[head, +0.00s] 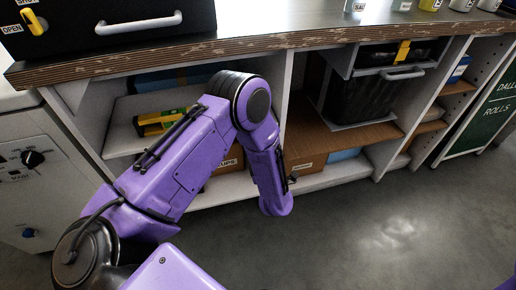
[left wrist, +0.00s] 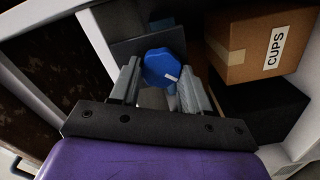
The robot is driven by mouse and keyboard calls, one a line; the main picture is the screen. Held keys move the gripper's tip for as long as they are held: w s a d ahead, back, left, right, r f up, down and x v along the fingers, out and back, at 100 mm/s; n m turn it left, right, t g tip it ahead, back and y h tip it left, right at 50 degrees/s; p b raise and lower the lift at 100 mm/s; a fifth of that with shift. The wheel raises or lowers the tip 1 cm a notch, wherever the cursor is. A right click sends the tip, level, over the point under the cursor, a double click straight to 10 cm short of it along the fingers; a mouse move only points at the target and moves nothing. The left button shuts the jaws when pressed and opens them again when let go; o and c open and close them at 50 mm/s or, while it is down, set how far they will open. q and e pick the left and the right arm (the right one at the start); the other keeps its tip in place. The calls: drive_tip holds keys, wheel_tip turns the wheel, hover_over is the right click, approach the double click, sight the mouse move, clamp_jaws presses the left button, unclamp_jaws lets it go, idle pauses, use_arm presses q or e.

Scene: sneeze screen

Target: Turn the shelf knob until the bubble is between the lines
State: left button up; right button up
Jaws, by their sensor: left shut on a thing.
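The blue shelf knob (left wrist: 160,62), faceted with a white mark, shows between the fingers of my left gripper (left wrist: 159,76) in the left wrist view. The fingers are shut on it. In the head view my purple left arm reaches down in front of the shelving, and its gripper and the knob are hidden. My right gripper is not in view.
A cardboard box labelled CUPS (left wrist: 250,45) stands close to the right of the gripper. The worktop edge (head: 200,50) overhangs the shelves. The grey floor (head: 400,235) is clear.

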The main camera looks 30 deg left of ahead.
use_arm(q)
drive_tip(key=shift+w+r, duration=0.3)
drive_tip(key=shift+r, duration=0.1)
drive_tip(key=o, duration=1.1)
drive_tip(key=shift+r+y, duration=0.1)
drive_tip(key=shift+y, duration=0.2)
drive_tip(key=shift+c, duration=0.2)
drive_tip(key=shift+s, duration=0.2)
drive_tip(key=shift+d, duration=0.1)
drive_tip(key=v, duration=1)
drive_tip(key=shift+s+p, duration=0.25)
drive_tip(key=shift+p, duration=0.15)
